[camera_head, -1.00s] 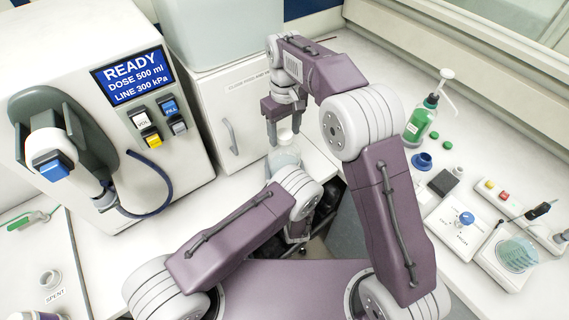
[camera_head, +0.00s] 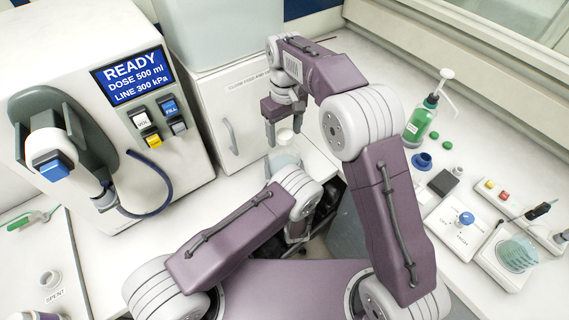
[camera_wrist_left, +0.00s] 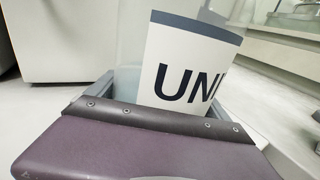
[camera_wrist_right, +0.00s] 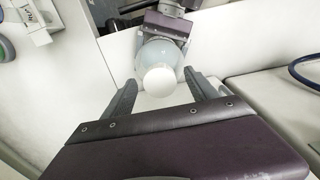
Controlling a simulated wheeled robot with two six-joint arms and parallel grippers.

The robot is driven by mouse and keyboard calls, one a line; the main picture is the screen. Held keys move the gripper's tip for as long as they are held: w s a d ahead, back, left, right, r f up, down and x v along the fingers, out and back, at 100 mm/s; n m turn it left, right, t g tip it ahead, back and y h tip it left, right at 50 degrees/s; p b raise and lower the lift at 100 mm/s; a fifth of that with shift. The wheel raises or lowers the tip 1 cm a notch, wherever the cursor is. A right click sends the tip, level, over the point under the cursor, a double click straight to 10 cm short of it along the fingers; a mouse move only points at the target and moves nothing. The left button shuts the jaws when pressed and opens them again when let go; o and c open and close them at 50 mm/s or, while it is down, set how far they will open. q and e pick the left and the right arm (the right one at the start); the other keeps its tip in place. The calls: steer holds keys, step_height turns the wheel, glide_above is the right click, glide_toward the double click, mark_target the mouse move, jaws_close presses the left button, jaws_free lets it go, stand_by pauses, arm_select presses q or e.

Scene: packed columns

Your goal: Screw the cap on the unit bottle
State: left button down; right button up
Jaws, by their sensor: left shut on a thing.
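The unit bottle (camera_head: 285,157) is translucent, pale blue, with a white label reading "UNI" in the left wrist view (camera_wrist_left: 182,72). My left gripper (camera_wrist_left: 158,95) is shut around its body; in the head view my arm hides this grip. A round white cap (camera_wrist_right: 160,80) shows at the bottle's top end, also in the head view (camera_head: 284,134). Whether it is threaded on cannot be told. My right gripper (camera_wrist_right: 160,82) is open, its two fingers on either side of the cap with gaps. It points down over the bottle in the head view (camera_head: 284,130).
The filling machine (camera_head: 130,110) with a READY screen stands at left, beside a white cabinet (camera_head: 245,120). A green pump bottle (camera_head: 421,122), a blue ring-like part (camera_head: 422,161) and small devices (camera_head: 465,220) occupy the right bench. A SPENT label (camera_head: 56,298) lies front left.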

steer(key=shift+r, duration=0.1)
step_height(320, 180, up, 7)
steer(key=shift+r, duration=0.2)
arm_select(q)
jaws_free()
steer(key=shift+s+d, duration=0.1)
steer(key=shift+s, duration=0.25)
arm_select(e)
steer(key=shift+f, duration=0.2)
arm_select(q)
steer(key=s, duration=0.2)
steer(key=s+b, duration=0.1)
steer(key=s, duration=0.2)
steer(key=s+d+b, duration=0.1)
steer(key=s, duration=0.1)
steer(key=shift+s+d, duration=0.1)
steer(key=shift+s, duration=0.1)
arm_select(e)
steer(key=shift+f, duration=0.85)
arm_select(q)
steer(key=shift+s, duration=0.45)
